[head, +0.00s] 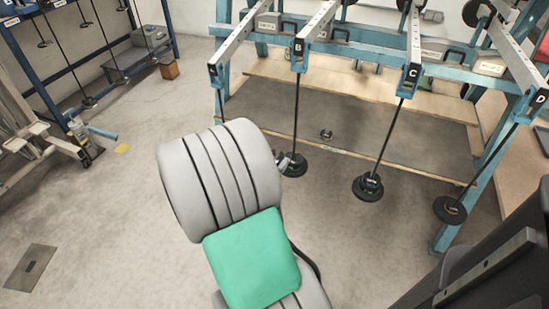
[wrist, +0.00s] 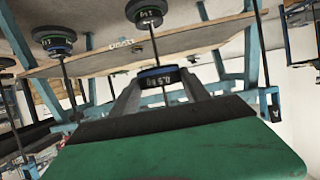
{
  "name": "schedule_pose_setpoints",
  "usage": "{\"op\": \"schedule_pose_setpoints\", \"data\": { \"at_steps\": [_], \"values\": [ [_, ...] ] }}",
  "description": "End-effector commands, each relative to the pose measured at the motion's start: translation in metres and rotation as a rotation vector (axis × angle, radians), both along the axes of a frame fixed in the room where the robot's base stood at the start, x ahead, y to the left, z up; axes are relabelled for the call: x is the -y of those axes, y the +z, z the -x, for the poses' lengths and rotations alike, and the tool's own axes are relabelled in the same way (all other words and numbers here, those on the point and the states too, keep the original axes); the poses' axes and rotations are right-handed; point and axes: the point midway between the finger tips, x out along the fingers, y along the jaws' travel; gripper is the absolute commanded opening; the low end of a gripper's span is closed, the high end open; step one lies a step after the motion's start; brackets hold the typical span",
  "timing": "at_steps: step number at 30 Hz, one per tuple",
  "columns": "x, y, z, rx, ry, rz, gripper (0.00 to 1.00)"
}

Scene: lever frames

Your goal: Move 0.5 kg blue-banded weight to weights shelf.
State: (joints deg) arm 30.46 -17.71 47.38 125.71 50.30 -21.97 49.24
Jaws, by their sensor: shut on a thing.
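My gripper (wrist: 158,82) is shut on a dark round weight with a blue band (wrist: 158,73), seen in the wrist view, which looks upside down. The weight is held between the fingertips, clear of the shelf in the picture. The weights shelf (wrist: 205,32) is a board low in the lever frame, with a small label on its edge. It also shows in the head view (head: 390,122), with a small dark weight (head: 326,134) on it. In the head view my arm hides most of the gripper and the held weight.
Weights hang on rods from lever B (head: 293,167), lever C (head: 367,187) and lever D (head: 449,210), in front of the shelf. Lever A's rod shows no weight. Teal posts (head: 470,190) bound the frame.

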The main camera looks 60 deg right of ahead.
Motion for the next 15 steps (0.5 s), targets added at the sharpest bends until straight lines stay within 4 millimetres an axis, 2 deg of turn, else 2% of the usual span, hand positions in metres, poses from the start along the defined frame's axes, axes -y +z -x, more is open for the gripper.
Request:
{"op": "schedule_pose_setpoints", "data": {
  "at_steps": [15],
  "values": [
    [-0.029, 0.001, 0.003, 0.0, 0.002, 0.002, 0.01]
  ]
}}
